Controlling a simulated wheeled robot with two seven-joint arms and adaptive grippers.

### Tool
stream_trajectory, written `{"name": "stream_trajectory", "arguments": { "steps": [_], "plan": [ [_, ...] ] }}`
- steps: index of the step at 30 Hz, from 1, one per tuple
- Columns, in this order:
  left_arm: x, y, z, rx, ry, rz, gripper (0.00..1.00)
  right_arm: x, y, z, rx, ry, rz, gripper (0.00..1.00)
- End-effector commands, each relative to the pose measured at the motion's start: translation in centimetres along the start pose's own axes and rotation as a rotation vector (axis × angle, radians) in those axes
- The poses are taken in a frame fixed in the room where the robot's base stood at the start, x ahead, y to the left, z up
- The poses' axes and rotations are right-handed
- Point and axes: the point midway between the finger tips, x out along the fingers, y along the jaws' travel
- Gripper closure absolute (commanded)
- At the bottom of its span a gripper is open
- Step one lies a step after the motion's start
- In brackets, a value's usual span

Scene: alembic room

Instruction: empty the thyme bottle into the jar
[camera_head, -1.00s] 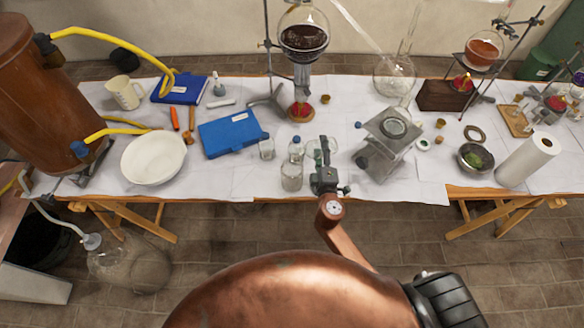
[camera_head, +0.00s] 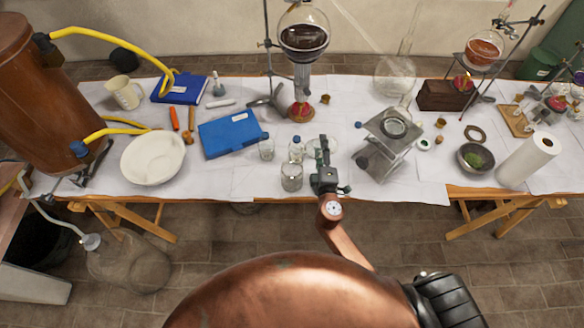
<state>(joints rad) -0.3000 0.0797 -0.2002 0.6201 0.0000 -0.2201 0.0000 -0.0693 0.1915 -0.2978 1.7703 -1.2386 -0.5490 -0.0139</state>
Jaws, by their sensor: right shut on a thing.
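My right gripper (camera_head: 323,158) is over the front middle of the table, its fingers pointing toward the back. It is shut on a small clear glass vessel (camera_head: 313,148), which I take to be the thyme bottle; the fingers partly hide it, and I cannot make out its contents. A clear glass jar (camera_head: 291,179) stands just left of the gripper, near the table's front edge. A small bottle with a bluish top (camera_head: 296,148) stands behind that jar. My left gripper is not in view.
A small clear glass (camera_head: 266,149) and a blue case (camera_head: 228,135) are to the left. A metal stand (camera_head: 381,160) is close on the right. A flask setup (camera_head: 303,65) rises behind. A white bowl (camera_head: 152,158) sits farther left on the white-covered table (camera_head: 225,180).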

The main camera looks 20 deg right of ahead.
Motion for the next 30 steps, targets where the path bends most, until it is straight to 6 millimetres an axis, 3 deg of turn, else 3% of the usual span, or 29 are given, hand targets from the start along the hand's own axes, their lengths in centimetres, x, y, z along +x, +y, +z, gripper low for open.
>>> {"name": "stream_trajectory", "arguments": {
  "steps": [30],
  "plan": [
    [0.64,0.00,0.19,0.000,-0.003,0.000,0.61,0.01,0.78,-0.15,-0.084,0.002,0.035,0.90]
  ]
}}
